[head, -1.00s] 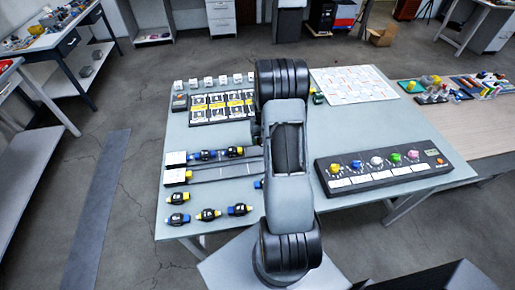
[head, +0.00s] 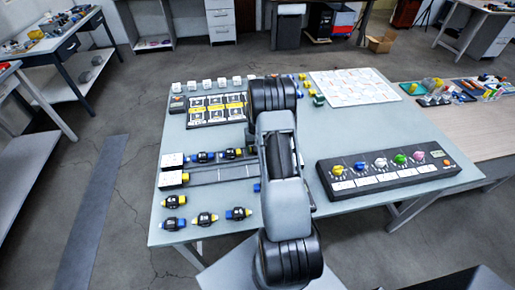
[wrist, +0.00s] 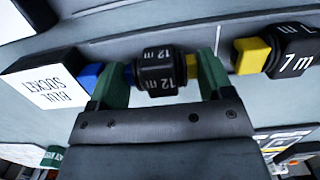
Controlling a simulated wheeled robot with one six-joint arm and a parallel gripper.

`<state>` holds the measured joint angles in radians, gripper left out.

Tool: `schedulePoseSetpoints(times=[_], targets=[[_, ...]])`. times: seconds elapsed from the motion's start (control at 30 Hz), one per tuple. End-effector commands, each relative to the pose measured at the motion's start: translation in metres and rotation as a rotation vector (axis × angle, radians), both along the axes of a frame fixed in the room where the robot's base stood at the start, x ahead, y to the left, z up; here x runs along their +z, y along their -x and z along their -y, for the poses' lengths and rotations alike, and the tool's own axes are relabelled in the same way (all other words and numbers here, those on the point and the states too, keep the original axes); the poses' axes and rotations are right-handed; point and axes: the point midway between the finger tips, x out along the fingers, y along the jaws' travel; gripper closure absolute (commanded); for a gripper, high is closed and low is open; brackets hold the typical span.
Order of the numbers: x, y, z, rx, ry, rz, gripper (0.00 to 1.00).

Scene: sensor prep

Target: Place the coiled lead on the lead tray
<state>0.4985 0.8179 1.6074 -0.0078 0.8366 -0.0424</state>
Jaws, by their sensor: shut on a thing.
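My gripper (wrist: 160,80) has green fingers and is shut on a black coiled lead (wrist: 158,72) marked 12 m, one finger at each end of the coil. A yellow end shows by the right finger and blue by the left. In the head view my arm hides the gripper and this lead. What looks like the lead tray (head: 222,175), long grey channels, lies at the left of the table. I cannot tell whether the held lead touches it.
A blue socket block (wrist: 48,78) is left of the held lead; a 7 m lead (wrist: 292,52) is close on the right. Several leads (head: 205,219) lie at the front left. A card panel (head: 216,108) is behind, a knob panel (head: 388,172) at right.

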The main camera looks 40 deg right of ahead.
Motion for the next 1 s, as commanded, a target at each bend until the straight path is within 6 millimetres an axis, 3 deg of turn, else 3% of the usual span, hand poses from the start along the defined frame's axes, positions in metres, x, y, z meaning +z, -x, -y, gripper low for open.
schedulePoseSetpoints(times=[0.23,0.27,0.5,0.8,1.0], targets=[[-0.004,0.0,0.0,0.0,0.0,0.0,0.55],[-0.004,0.0,0.0,0.0,0.0,0.0,0.25],[-0.003,0.0,0.0,0.0,0.0,0.0,0.02],[0.0,0.0,0.0,0.0,0.0,0.0,0.01],[0.029,-0.003,0.001,0.0,0.001,0.002,0.01]])
